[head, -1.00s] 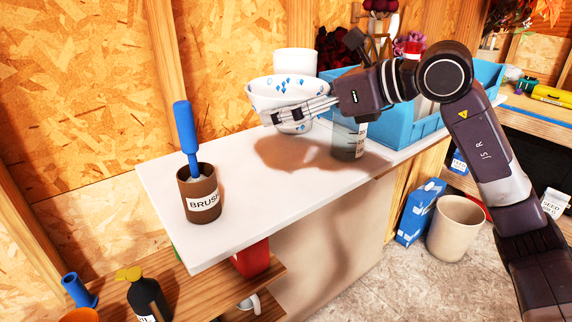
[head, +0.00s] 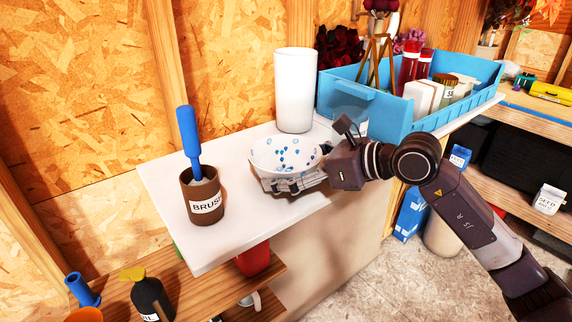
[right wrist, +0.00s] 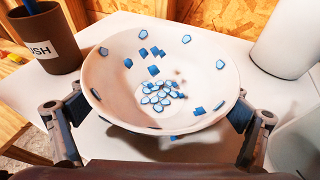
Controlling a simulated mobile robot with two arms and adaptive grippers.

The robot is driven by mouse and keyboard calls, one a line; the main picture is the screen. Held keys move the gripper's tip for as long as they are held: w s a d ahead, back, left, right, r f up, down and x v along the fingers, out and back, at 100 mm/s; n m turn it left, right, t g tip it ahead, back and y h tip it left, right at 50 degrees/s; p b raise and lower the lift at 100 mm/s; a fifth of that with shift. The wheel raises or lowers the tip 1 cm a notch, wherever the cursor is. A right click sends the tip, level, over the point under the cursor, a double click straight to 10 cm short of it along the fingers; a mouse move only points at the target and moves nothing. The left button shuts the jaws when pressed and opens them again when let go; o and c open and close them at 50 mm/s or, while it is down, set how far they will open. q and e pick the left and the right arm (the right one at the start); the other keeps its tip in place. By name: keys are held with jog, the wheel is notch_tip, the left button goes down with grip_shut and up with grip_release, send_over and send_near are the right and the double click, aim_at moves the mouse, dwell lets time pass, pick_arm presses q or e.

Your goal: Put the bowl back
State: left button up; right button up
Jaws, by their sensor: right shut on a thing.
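The white bowl (head: 284,152) with blue spots is over the white counter (head: 240,228), between the brush pot and the white cylinder. My right gripper (head: 288,184) is shut on the bowl, with its fingers on the near side in the head view. In the right wrist view the bowl (right wrist: 160,75) looks upright and empty, and the two fingers press its opposite sides. I cannot tell whether its base touches the counter. My left gripper is not in view.
A brown pot marked BRUSH (head: 202,200) holds a blue-handled brush (head: 188,138) left of the bowl. A white cylinder (head: 295,90) stands behind it. A blue crate (head: 390,118) with bottles and boxes is at the right.

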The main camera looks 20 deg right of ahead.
jog(key=shift+r, duration=0.1)
jog(key=shift+f, duration=0.25)
jog(key=o, duration=1.3)
